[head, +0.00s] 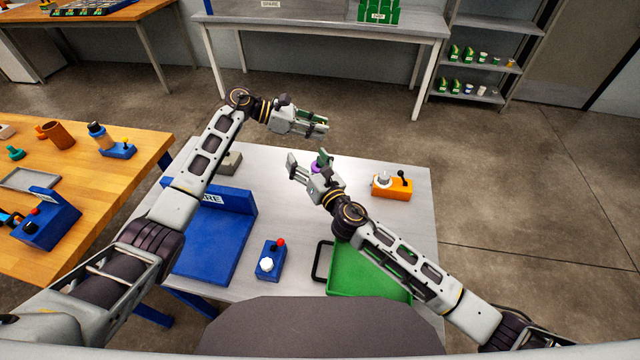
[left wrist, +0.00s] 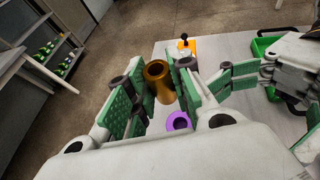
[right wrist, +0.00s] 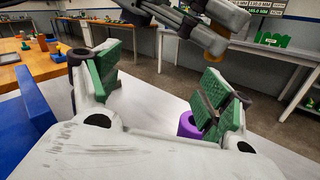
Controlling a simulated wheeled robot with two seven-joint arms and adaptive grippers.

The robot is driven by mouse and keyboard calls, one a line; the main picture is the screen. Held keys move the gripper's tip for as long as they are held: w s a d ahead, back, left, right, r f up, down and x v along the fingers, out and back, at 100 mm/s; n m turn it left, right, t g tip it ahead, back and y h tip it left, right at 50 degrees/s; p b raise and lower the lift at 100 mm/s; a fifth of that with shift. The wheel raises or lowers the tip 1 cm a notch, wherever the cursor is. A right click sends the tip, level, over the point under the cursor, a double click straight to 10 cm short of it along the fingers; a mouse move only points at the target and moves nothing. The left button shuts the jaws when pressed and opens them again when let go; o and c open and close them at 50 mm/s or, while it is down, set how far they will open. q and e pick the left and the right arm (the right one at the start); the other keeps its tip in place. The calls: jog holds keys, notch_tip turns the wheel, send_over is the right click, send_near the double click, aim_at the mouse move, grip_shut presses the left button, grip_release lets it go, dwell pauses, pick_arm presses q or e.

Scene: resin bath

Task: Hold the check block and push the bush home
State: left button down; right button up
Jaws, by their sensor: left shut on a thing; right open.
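The bush, a bronze hollow cylinder (left wrist: 159,82), sits between the fingers of my left gripper (left wrist: 158,92), which is shut on it. The bush also shows at the top of the right wrist view (right wrist: 228,14), held up above the table. The check block, purple with a round hole in its top (left wrist: 178,121), stands on the grey table below and apart from the bush. My right gripper (head: 307,163) is open near the check block. In the right wrist view the right-hand finger partly hides the block (right wrist: 187,125). I cannot tell whether that finger touches it.
An orange fixture with a black lever (head: 391,187) stands right of the grippers. A green tray (head: 368,276) lies under my right arm. A blue box with knobs (head: 269,262), a large blue holder (head: 212,245) and a grey block (head: 230,162) stand leftward. The table's middle is mostly clear.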

jog(key=d+f+m+h, duration=0.1)
jog(key=f+h, duration=0.1)
jog(key=f, duration=0.1)
jog(key=w+d+f+h, duration=0.1)
jog(key=f+h, duration=0.2)
jog(key=f, duration=0.1)
jog(key=d+f+m+g+h, duration=0.1)
jog(key=f+h, duration=0.1)
jog(key=f, duration=0.2)
jog(key=shift+w+m+h, duration=0.15)
jog(key=shift+m+h, duration=0.15)
jog(key=shift+h, duration=0.1)
jog(key=shift+d+f+h, duration=0.3)
jog(key=shift+f+h, duration=0.1)
jog(key=shift+f, duration=0.05)
jog(key=shift+w, duration=0.15)
jog(key=shift+x, duration=3.55)
jog(key=shift+f, duration=0.15)
jog(key=shift+c, duration=0.4)
jog(key=c, duration=1.1)
